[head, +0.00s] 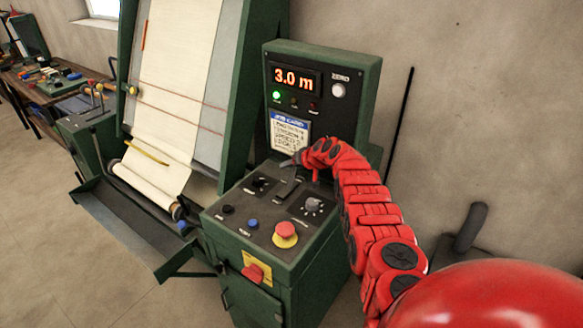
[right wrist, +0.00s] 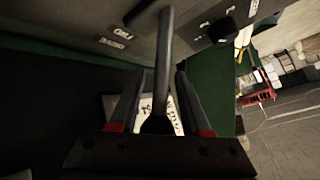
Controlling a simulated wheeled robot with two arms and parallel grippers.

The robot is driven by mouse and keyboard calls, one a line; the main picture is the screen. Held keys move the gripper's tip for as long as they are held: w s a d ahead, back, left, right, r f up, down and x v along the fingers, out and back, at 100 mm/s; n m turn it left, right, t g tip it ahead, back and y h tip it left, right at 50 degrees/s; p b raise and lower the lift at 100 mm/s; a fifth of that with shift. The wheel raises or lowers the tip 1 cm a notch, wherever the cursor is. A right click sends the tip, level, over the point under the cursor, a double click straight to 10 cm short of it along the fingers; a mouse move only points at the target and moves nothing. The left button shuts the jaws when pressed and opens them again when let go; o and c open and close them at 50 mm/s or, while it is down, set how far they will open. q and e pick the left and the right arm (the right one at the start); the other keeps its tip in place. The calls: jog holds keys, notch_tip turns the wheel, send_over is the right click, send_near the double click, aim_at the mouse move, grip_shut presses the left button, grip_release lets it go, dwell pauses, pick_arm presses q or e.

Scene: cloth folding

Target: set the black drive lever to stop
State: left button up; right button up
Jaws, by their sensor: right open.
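The green control box (head: 270,262) stands in the middle of the head view, with a sloped dark panel on top. My right gripper (head: 291,162) is over the back of this panel, its arm coming in from the right. In the right wrist view my right gripper (right wrist: 158,80) is open, with one finger on each side of a dark lever (right wrist: 166,38). I cannot tell whether the fingers touch it. In the head view a dark lever slot (head: 287,188) shows below the gripper; the lever itself is hard to make out there. My left gripper is out of view.
A red mushroom button on a yellow base (head: 286,234), a grey knob (head: 313,204) and a blue button (head: 252,224) sit on the panel. The upright display (head: 298,78) reads 3.0 m, with a green lamp lit. A cloth machine (head: 175,75) stands left.

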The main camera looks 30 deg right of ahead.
jog(key=shift+c, duration=0.3)
grip_shut()
jog(key=shift+r, duration=0.1)
dwell(1.0)
